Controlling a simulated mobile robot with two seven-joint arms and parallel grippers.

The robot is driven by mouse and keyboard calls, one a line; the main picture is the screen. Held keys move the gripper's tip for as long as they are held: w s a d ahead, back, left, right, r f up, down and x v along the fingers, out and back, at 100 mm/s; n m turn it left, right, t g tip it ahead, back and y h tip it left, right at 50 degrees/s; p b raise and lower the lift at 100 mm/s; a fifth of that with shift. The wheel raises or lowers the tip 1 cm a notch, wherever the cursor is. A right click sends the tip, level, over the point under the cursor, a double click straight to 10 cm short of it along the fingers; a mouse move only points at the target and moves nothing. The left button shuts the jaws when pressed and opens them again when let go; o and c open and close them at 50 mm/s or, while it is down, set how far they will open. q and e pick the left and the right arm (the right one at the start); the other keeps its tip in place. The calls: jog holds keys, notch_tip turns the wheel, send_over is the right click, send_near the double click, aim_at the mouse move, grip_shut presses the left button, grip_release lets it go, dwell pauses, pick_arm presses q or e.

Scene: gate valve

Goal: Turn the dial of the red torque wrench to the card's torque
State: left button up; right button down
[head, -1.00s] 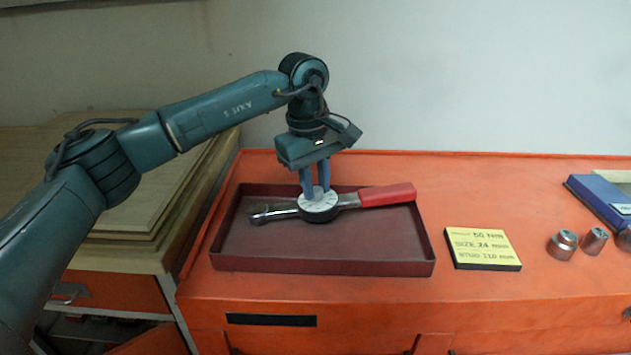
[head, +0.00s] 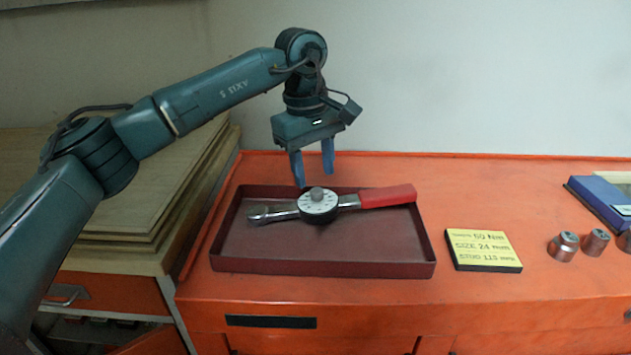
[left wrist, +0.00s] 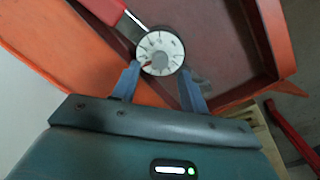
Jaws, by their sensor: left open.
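The torque wrench (head: 375,197) lies in a dark red tray (head: 330,265), its red handle to the right and its ratchet head to the left. Its round white dial (head: 318,208) has dark marks and a grey centre knob (head: 317,194). In the left wrist view the dial (left wrist: 165,42) shows a small red mark left of the knob. My left gripper (head: 313,173) is open and empty just above the dial, its blue fingers apart and clear of the knob.
Several metal sockets (head: 563,246) stand at the right of the orange bench top (head: 400,310). A blue case (head: 600,203) lies behind them. Stacked boards (head: 130,225) are at the left. The bench between tray and card is clear.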

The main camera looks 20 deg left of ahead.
pick_arm(q)
notch_tip(320, 180, up, 10)
jog(key=shift+s+a+f, duration=0.2)
jog(key=shift+s+a, duration=0.1)
jog(key=shift+a, duration=0.1)
